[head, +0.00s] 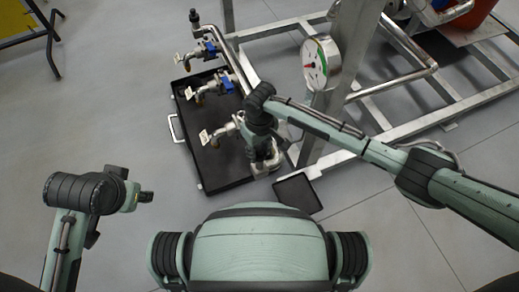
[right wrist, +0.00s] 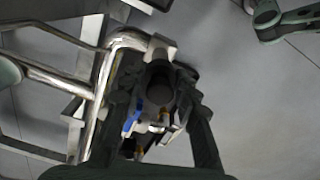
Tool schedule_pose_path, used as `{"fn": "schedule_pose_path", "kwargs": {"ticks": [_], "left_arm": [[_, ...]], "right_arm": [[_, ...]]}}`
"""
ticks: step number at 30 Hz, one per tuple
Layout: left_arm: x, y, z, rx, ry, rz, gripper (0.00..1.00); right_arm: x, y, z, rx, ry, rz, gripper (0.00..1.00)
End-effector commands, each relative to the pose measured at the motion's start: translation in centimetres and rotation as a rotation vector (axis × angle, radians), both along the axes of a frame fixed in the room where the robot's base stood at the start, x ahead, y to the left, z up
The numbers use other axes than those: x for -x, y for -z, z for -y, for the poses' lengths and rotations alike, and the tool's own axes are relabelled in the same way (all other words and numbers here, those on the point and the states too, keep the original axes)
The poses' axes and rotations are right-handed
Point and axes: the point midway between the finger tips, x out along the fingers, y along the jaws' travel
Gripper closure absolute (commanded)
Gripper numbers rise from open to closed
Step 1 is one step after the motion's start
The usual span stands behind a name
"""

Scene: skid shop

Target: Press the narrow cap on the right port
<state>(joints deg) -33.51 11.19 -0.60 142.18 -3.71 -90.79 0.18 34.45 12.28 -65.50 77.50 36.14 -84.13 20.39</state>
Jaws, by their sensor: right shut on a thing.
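My right gripper (head: 265,160) points down at the near end of the pipe manifold. In the right wrist view its fingers (right wrist: 165,82) are closed around a dark round piece (right wrist: 160,92), which looks like the narrow cap. The right port is largely hidden by the gripper, so I cannot tell whether the cap touches it. The nearest brass outlet with a white tag (head: 207,137) shows left of the gripper. My left gripper (head: 147,197) hangs at the left over bare floor, and its fingers are too small to read.
A black tray (head: 228,172) with a handle lies under the brass outlets and blue valves (head: 228,82). A small dark pad (head: 297,193) lies nearer. A round gauge (head: 320,65) and steel skid frame (head: 395,122) stand right of the manifold.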

Motion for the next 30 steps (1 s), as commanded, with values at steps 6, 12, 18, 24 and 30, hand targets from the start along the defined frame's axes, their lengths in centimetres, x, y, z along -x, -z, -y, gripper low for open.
{"fn": "schedule_pose_path", "kwargs": {"ticks": [6,12,18,24,30], "left_arm": [[0.0,0.0,0.0,0.0,0.0,0.001,0.6],[0.1,0.0,0.0,0.001,0.0,-0.002,0.6],[0.0,-0.5,0.0,0.001,0.0,-0.002,0.6],[0.0,-0.9,0.0,0.001,0.0,-0.001,0.6],[0.0,-1.0,0.0,0.001,0.0,-0.001,0.6]], "right_arm": [[0.0,0.0,0.0,0.0,0.0,0.0,0.84],[0.0,0.0,0.0,0.0,0.0,-0.001,0.84],[0.1,-0.1,0.0,0.0,0.0,-0.001,0.84],[0.2,-0.1,0.0,0.0,0.0,-0.002,0.84],[0.1,0.0,0.0,0.0,-0.001,-0.001,0.84]]}}
